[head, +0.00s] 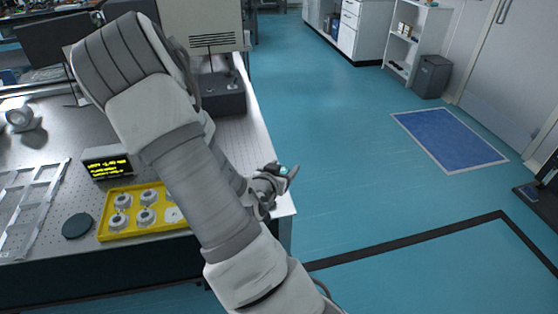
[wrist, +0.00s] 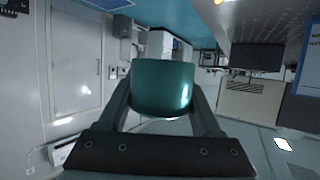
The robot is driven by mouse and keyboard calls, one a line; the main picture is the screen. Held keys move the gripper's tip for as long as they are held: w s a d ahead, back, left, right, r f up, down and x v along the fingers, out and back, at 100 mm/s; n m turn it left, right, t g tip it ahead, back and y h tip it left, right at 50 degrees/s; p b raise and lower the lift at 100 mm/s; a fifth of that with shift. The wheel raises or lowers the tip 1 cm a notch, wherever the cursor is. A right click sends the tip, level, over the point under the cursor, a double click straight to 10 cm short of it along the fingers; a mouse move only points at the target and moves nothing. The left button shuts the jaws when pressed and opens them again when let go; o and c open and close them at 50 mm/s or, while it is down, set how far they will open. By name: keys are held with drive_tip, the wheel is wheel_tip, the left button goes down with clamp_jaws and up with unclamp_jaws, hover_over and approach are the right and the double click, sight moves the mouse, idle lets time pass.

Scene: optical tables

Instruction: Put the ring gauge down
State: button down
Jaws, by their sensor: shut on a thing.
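My gripper (head: 284,176) is shut on the ring gauge, a short, smooth teal-green cylinder. In the wrist view the ring gauge (wrist: 163,88) sits between the two dark fingers, with its side facing the camera; its bore is hidden. In the head view only a small teal bit of the ring gauge (head: 283,169) shows at the fingers, by the right edge of the optical table (head: 235,135). It is held up, with nothing seen touching it from below.
A yellow tray (head: 104,230) with several round grey pieces stands at the table's front, partly behind my arm. A small display box (head: 107,162) is behind it. A clear-looking frame rack (head: 30,205) lies at left. A dark box (head: 222,98) stands farther back.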

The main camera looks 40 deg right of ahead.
drive_tip(key=s+r+p, duration=0.1)
drive_tip(key=p, duration=0.2)
drive_tip(key=shift+d, duration=0.1)
drive_tip(key=shift+s+f+p, duration=0.1)
drive_tip(key=shift+s+p, duration=0.15)
drive_tip(key=shift+p, duration=0.85)
drive_tip(key=shift+s+f, duration=0.1)
drive_tip(key=shift+f, duration=0.1)
